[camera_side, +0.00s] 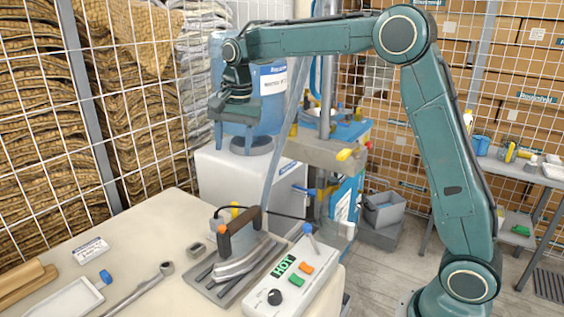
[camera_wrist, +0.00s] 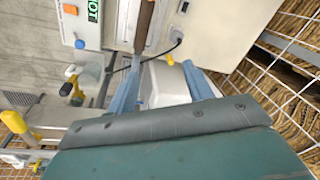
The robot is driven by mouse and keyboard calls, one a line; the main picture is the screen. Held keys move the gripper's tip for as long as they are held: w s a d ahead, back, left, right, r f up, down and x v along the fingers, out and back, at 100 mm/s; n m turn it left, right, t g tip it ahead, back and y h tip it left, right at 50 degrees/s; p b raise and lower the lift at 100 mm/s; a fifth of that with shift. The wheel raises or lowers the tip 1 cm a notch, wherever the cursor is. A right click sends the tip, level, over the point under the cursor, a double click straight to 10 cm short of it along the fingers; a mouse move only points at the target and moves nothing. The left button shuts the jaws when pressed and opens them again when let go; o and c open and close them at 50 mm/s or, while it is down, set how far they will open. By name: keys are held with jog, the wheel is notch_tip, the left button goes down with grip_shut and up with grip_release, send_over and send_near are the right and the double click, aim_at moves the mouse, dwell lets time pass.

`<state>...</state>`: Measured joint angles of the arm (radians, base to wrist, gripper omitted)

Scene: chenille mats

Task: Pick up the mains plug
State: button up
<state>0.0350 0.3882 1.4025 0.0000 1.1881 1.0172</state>
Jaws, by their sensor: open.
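My gripper (camera_side: 233,148) is raised, pointing down, well above and behind the worktable in the side view. In the wrist view its two blue fingers stand apart with my gripper (camera_wrist: 161,76) empty between them. A small grey piece that looks like the mains plug (camera_wrist: 177,37) lies on the table in the wrist view, just beyond the right fingertip, with a dark cord (camera_wrist: 150,58) running left from it.
A control box (camera_side: 295,283) with a lit HOT display stands right of the iron. A wrench (camera_side: 135,290), a white tray (camera_side: 65,300) and a label card (camera_side: 91,250) lie on the left of the table (camera_side: 150,225). Wire mesh fences the left and back.

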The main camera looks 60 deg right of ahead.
jog(key=w+f+m, duration=0.3)
jog(key=w+f, duration=0.3)
jog(key=m+g, duration=0.2)
jog(key=m, duration=0.1)
send_over(216, 218)
notch_tip(216, 218, down, 9)
jog(key=shift+f, duration=4.25)
jog(key=shift+f, duration=2.6)
